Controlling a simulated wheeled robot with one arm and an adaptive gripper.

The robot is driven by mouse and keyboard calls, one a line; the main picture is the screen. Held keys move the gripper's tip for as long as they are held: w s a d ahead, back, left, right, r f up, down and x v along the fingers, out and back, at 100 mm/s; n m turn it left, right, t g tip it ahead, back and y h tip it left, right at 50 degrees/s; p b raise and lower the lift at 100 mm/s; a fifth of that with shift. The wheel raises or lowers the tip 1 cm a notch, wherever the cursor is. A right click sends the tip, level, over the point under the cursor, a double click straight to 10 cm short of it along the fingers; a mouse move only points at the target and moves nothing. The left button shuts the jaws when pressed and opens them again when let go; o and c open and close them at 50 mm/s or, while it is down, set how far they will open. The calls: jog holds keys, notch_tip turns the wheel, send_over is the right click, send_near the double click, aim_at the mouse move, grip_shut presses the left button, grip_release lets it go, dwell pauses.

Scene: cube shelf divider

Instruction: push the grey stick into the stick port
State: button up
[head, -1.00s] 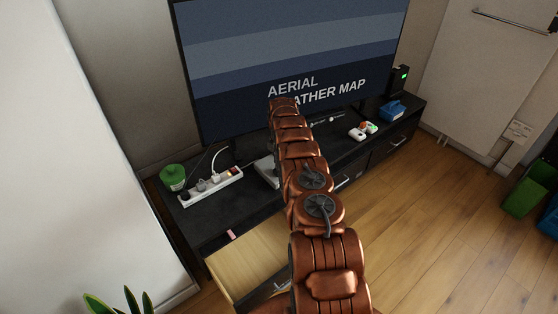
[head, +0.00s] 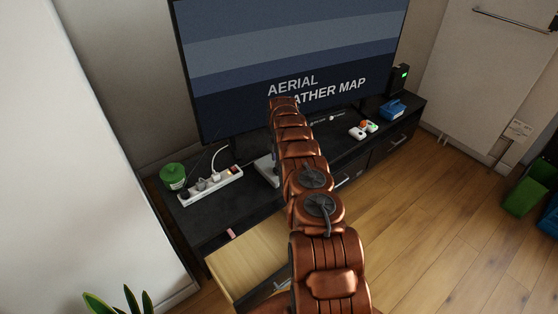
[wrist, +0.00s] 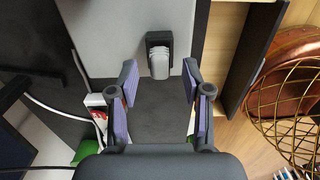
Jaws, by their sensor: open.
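In the wrist view, the grey stick (wrist: 159,63) shows as a short rounded grey piece at a dark rectangular port (wrist: 157,37) on a light grey box (wrist: 115,30). I cannot tell how deep it sits. My gripper (wrist: 160,78) is open, its purple-padded fingers to either side of and just below the stick, apart from it, with nothing between the pads. In the head view, part of the grey box (head: 267,170) shows left of my copper arm on the black TV stand. The arm hides my gripper, the stick and the port there.
On the black stand (head: 215,220) are a white power strip (head: 211,186), a green-lidded jar (head: 173,176), a small white item (head: 357,133) and a blue box (head: 392,110). A large screen (head: 290,60) stands behind. A wooden drawer (head: 243,265) is open in front.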

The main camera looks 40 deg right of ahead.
jog(key=shift+r, duration=2.4)
notch_tip(320, 180, up, 12)
jog(key=s+a+r+m+g+p, duration=0.15)
jog(key=s+a+r+m, duration=0.45)
jog(key=a+r, duration=0.6)
jog(key=s+a+r+m+t+p, duration=0.1)
jog(key=s+a+r+m+p, duration=0.2)
jog(key=s+a+r, duration=0.75)
jog(key=s+a+r+m+p, duration=0.1)
jog(key=s+a+r+m, duration=0.15)
jog(key=s+a, duration=0.2)
jog(key=s+a+r+m, duration=0.1)
jog(key=s+a+r, duration=0.2)
jog(key=s, duration=0.3)
jog(key=s+a+r+m+p, duration=0.1)
jog(key=s+a+r+m, duration=0.15)
jog(key=s, duration=0.35)
jog(key=s+a+f+m+p, duration=0.1)
jog(key=s+a, duration=0.1)
jog(key=s, duration=0.6)
jog(key=s+a+f+m+g+p, duration=0.1)
jog(key=s+a+m, duration=0.1)
jog(key=s, duration=0.6)
jog(key=shift+a, duration=0.5)
jog(key=shift+c, duration=0.5)
jog(key=shift+a, duration=0.1)
jog(key=shift+c, duration=0.2)
